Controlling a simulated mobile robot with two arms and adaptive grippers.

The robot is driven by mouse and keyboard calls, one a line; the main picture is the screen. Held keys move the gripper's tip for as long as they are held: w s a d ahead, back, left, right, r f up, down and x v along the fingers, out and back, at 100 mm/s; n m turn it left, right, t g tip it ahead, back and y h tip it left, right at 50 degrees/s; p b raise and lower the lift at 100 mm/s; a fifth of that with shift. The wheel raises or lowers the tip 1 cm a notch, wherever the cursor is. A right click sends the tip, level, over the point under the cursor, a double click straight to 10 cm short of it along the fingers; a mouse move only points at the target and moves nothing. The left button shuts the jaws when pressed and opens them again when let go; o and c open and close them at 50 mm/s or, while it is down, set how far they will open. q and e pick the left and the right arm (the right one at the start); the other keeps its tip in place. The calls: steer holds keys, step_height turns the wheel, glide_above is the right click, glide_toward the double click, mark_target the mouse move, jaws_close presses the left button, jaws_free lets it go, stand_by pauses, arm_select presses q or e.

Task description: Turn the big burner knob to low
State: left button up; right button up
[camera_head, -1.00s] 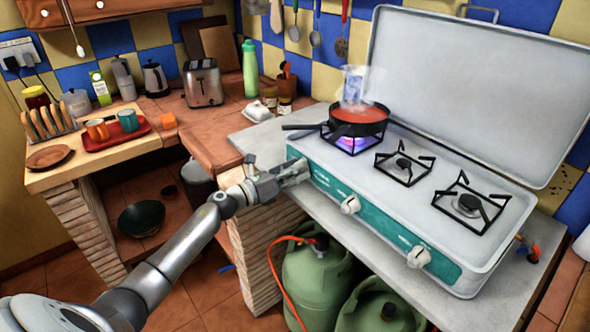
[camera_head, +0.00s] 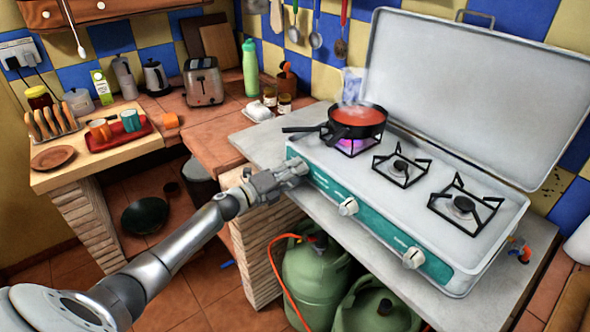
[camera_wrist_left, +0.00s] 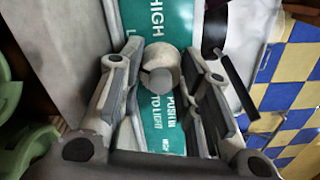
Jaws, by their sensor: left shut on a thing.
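The camping stove (camera_head: 385,190) has a teal front panel with white knobs. My left gripper (camera_head: 297,171) is at the left end of this panel, in front of the burner with the pan, and hides the knob there in the head view. In the left wrist view the pale round big burner knob (camera_wrist_left: 160,73) sits between the two fingers, which are shut on it. "HIGH" and "PUSH IN TO LIGHT" show on the panel beside it. A pan of red sauce (camera_head: 357,117) steams on the left burner, over a small pinkish-purple flame (camera_head: 357,146). My right gripper is not in view.
Two other knobs, the middle one (camera_head: 348,207) and the right one (camera_head: 414,258), stand free on the panel. Green gas bottles (camera_head: 318,275) with an orange hose stand below.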

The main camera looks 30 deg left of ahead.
arm_select(q)
steer(key=shift+n, duration=0.7)
steer(key=o, duration=1)
steer(key=shift+f, duration=0.1)
steer(key=shift+s, duration=0.1)
steer(key=shift+s+a+f, duration=0.15)
steer(key=shift+s+a, duration=0.05)
steer(key=shift+s, duration=0.25)
steer(key=shift+r+v, duration=0.2)
steer(key=shift+v, duration=1.55)
steer(key=shift+r+v, duration=0.2)
steer(key=shift+v, duration=1.55)
